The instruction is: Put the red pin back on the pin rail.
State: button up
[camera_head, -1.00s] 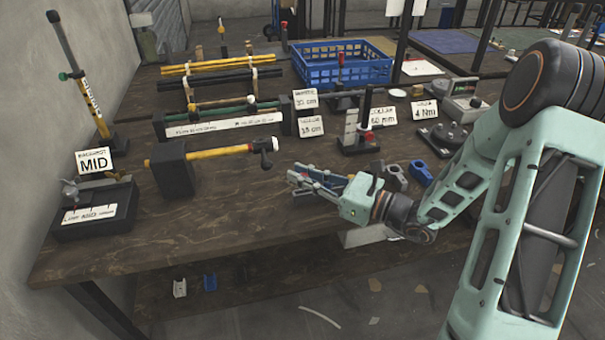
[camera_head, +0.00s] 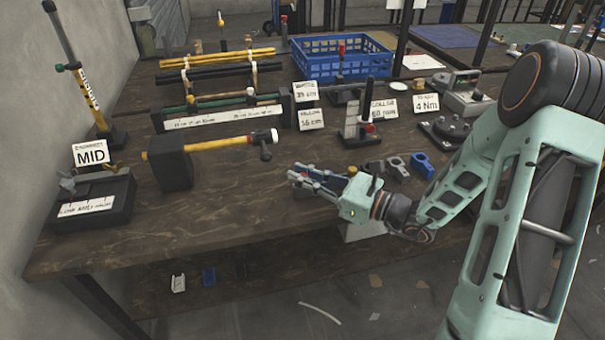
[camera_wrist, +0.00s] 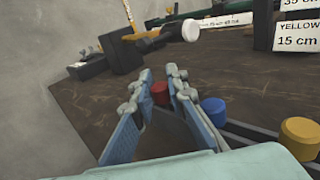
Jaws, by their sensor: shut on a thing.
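My gripper (camera_wrist: 160,85) is shut on the red pin (camera_wrist: 160,94), whose round red top shows between the two blue fingers in the wrist view. In the head view my gripper (camera_head: 294,178) is over the front of the wooden table, and the red pin cannot be made out there. The dark pin rail (camera_wrist: 249,131) runs to the right of the fingers in the wrist view. A blue pin (camera_wrist: 214,112) and a yellow pin (camera_wrist: 299,138) stand on it. The fingers hide part of the rail, and the red pin's lower end is hidden.
A hammer (camera_head: 230,142) rests in a black block (camera_head: 172,163) to the left. Sign cards (camera_head: 311,119), a black stand (camera_head: 358,138) and a blue crate (camera_head: 342,66) are farther back. Grey and blue clamps (camera_head: 421,164) lie to the right. Bare tabletop (camera_head: 215,215) is left of my gripper.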

jog(key=shift+f, duration=0.4)
jog(key=o, duration=0.9)
jog(key=shift+r, duration=0.1)
jog(key=shift+d, duration=0.1)
jog(key=v, duration=1.2)
jog(key=shift+s, duration=0.1)
